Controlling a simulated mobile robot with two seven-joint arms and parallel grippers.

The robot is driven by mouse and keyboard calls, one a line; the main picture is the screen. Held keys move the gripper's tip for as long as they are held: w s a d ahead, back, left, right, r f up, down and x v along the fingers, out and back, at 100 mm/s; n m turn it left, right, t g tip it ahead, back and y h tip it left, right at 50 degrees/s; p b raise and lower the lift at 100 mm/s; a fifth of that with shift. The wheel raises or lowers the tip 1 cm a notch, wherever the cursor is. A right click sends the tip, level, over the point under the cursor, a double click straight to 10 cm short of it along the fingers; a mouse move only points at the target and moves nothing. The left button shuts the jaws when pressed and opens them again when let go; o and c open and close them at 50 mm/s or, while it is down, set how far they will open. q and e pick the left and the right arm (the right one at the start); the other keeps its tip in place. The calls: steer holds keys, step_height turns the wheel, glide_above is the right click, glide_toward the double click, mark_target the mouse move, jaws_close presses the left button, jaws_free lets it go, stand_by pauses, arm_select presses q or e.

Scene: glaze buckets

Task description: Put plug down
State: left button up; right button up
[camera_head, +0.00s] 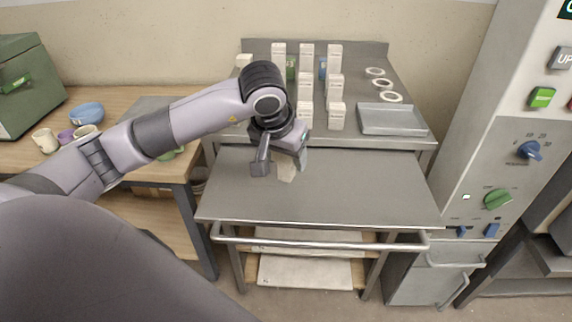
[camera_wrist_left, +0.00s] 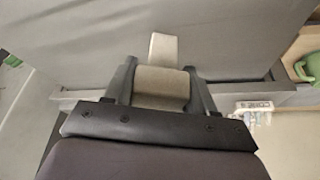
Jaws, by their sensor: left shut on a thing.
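The plug (camera_head: 287,171) is a small beige block with a narrower tongue. My left gripper (camera_head: 281,163) is shut on it, over the left back part of the bare grey metal cart top (camera_head: 335,195). In the left wrist view the plug (camera_wrist_left: 160,82) sits between the two dark fingers of the gripper (camera_wrist_left: 161,92), its tongue pointing away from the palm. I cannot tell whether the plug touches the surface. The gripper hides part of the plug in the head view. My right gripper is not in view.
Several white blocks (camera_head: 306,84), white rings (camera_head: 382,84) and a grey tray (camera_head: 392,119) stand on the raised back shelf. A wooden table with a blue bowl (camera_head: 87,113) and cups is at left. A control cabinet (camera_head: 500,150) is at right. The cart top's middle and right are clear.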

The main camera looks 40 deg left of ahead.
arm_select(q)
step_height(320, 180, down, 3)
steer(key=shift+r, duration=0.2)
steer(key=o, duration=1.1)
steer(key=shift+r, duration=0.1)
steer(key=v, duration=1.1)
steer(key=shift+s+r, duration=0.2)
steer(key=shift+r, duration=0.15)
